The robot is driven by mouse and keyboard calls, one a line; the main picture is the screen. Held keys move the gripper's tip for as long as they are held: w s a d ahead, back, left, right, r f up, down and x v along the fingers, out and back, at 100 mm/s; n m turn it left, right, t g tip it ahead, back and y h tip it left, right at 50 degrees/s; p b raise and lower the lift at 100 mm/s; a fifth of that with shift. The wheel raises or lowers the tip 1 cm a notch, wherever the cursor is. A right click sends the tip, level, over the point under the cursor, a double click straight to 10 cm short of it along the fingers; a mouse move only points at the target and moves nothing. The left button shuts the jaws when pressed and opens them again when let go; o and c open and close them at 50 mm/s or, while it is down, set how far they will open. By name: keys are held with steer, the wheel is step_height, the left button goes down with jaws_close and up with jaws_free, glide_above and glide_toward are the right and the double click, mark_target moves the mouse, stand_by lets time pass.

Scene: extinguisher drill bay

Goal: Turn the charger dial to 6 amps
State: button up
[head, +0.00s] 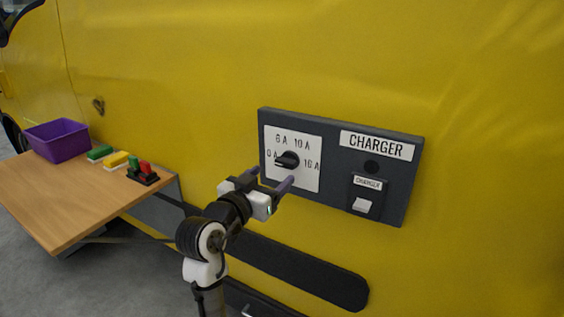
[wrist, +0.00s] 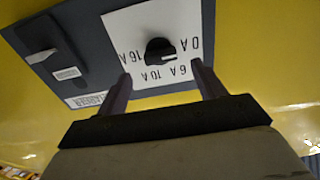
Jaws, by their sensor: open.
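The charger dial (head: 288,159) is a black knob on a white plate marked 0 A, 6 A, 10 A and 16 A. Its pointing end looks turned to the left, towards 0 A. My gripper (head: 269,177) is open and empty, just in front of the plate's lower part. In the wrist view the picture is upside down; the dial (wrist: 160,51) sits beyond and between the fingertips of my gripper (wrist: 161,71), with no visible contact.
A dark rail (head: 290,270) runs below.

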mark_target(283, 166)
steer(key=p+x, duration=0.1)
steer(key=x, duration=0.5)
steer(key=shift+c, duration=0.3)
steer(key=c, duration=0.9)
